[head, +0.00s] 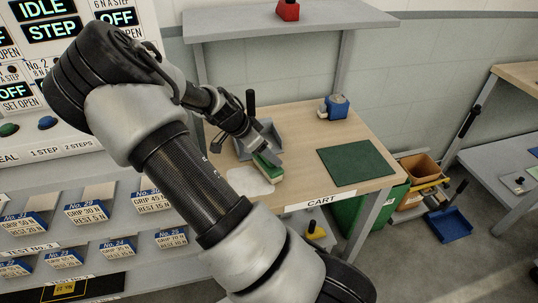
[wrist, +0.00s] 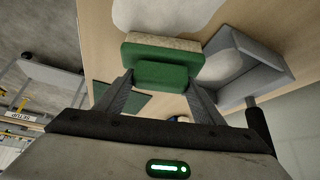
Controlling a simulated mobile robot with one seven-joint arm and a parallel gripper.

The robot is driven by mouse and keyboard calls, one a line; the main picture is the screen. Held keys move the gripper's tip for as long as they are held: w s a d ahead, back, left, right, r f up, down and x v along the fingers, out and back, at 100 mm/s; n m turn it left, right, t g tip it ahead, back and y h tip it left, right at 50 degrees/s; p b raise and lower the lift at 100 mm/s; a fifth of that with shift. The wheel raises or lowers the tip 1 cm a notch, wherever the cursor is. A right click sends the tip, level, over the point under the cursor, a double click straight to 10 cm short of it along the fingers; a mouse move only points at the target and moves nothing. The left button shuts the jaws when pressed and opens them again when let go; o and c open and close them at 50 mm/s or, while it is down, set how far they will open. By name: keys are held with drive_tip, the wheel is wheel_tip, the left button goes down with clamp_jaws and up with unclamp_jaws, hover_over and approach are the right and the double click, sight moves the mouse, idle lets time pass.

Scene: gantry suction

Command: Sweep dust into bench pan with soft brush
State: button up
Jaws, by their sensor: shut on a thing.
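My gripper (wrist: 163,92) is shut on the soft brush (wrist: 165,58), a green block with pale bristles. The brush also shows in the head view (head: 267,166), low over the cart top at the edge of the dust. The dust (head: 250,180) is a flat pale patch on the wood; part of it shows at the top of the wrist view (wrist: 165,12). The grey bench pan (wrist: 262,83) lies beside the brush, with a pale patch inside its mouth. In the head view the pan (head: 270,136) is behind the gripper and partly hidden, its black handle upright. I cannot tell whether the bristles touch the wood.
The cart top (head: 300,122) also holds a dark green mat (head: 356,163) at right and a small blue item (head: 336,107) at the back. A grey shelf (head: 330,22) with a red item (head: 288,10) stands over its rear. Bins (head: 417,178) stand on the right.

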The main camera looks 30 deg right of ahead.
drive_tip(key=shift+w+d+r, duration=0.1)
drive_tip(key=shift+w+d, duration=0.1)
drive_tip(key=shift+w, duration=0.25)
drive_tip(key=shift+w+d+r, duration=0.1)
drive_tip(key=shift+w+d, duration=0.05)
drive_tip(key=shift+w, duration=0.25)
drive_tip(key=shift+r, duration=0.1)
wheel_tip(320, 180, up, 7)
drive_tip(key=p, duration=0.5)
